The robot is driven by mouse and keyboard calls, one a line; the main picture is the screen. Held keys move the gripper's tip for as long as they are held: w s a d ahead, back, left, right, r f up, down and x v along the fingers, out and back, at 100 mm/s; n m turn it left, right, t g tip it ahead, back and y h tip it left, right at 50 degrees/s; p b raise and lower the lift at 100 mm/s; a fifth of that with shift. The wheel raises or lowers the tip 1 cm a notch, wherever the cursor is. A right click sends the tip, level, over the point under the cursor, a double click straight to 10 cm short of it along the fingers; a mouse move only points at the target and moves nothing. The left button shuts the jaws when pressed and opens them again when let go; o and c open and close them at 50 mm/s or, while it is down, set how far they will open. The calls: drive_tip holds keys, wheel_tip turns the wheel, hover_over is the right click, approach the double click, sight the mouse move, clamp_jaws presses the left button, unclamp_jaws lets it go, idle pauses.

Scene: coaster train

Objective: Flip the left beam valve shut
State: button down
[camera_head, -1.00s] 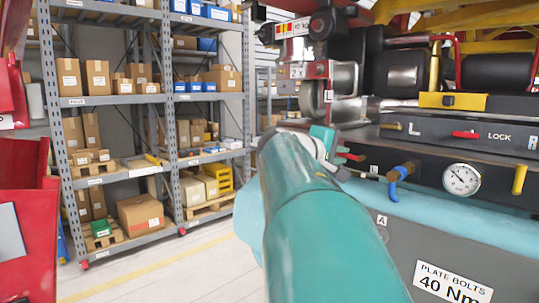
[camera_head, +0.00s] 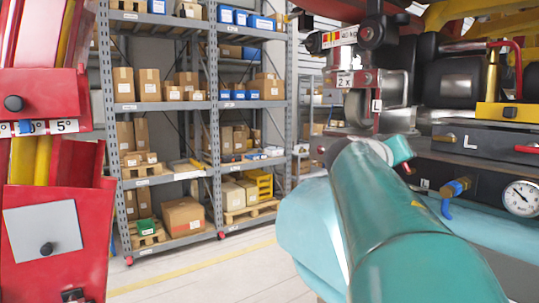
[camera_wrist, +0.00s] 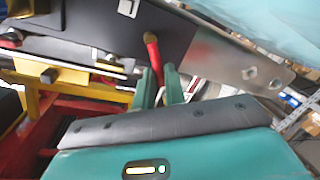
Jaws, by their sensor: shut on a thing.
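In the wrist view, my gripper (camera_wrist: 160,85) has its two green fingers close together around the lower end of a red lever (camera_wrist: 152,50). The lever stands out from a dark panel (camera_wrist: 95,30) beside a bare metal strip. In the head view my teal arm hides the fingers and most of what they hold; a small bit of red (camera_head: 408,168) shows past the arm. A brass valve with a blue handle (camera_head: 455,187) sits right of it on the dark beam. I cannot tell for certain which of these is the left beam valve.
A pressure gauge (camera_head: 522,198) is at the far right. A black panel marked L (camera_head: 468,141) lies above the beam. Red holders (camera_head: 50,240) stand close at the left, and a shelf rack (camera_head: 210,120) stands behind. The floor between is clear.

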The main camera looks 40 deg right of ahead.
drive_tip(key=m, duration=0.1)
drive_tip(key=s+m, duration=0.1)
drive_tip(key=shift+a+r+m+t, duration=0.1)
drive_tip(key=shift+r+m+t, duration=0.1)
drive_tip(key=shift+m+t, duration=0.1)
drive_tip(key=shift+s+a+m+h, duration=0.1)
drive_tip(key=shift+s+m+h, duration=0.25)
drive_tip(key=shift+m, duration=0.6)
drive_tip(key=shift+s+m+h, duration=0.25)
drive_tip(key=shift+s+m, duration=0.05)
drive_tip(key=shift+m, duration=0.65)
drive_tip(key=c, duration=1.5)
unclamp_jaws()
drive_tip(key=shift+o, duration=0.2)
